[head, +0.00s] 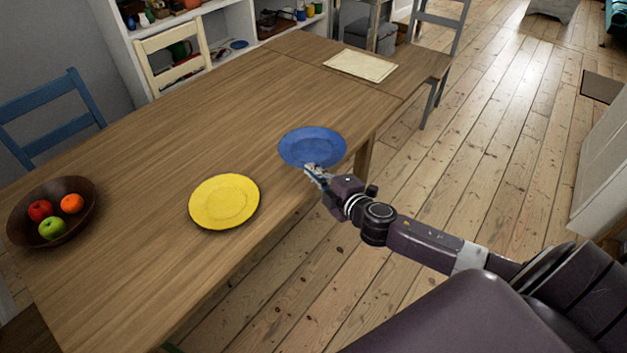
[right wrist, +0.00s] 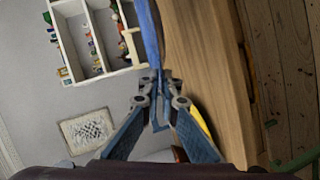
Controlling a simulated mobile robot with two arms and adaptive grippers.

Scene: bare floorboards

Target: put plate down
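A blue plate (head: 313,146) is at the table's right edge in the head view. My right gripper (head: 312,168) is shut on its near rim. In the right wrist view the blue plate (right wrist: 149,35) shows nearly edge-on, running out from between the fingertips (right wrist: 158,82). It looks about level and close to the wooden table (head: 150,150); whether it touches the top I cannot tell. A yellow plate (head: 225,202) lies flat on the table, left of and nearer than the blue one. My left gripper is not in view.
A brown bowl (head: 75,219) of fruit stands at the table's left end. A cream board (head: 361,65) lies at the far end. A blue chair (head: 40,103), a cream chair (head: 172,40) and a grey chair (head: 462,22) stand around. The middle of the table is clear.

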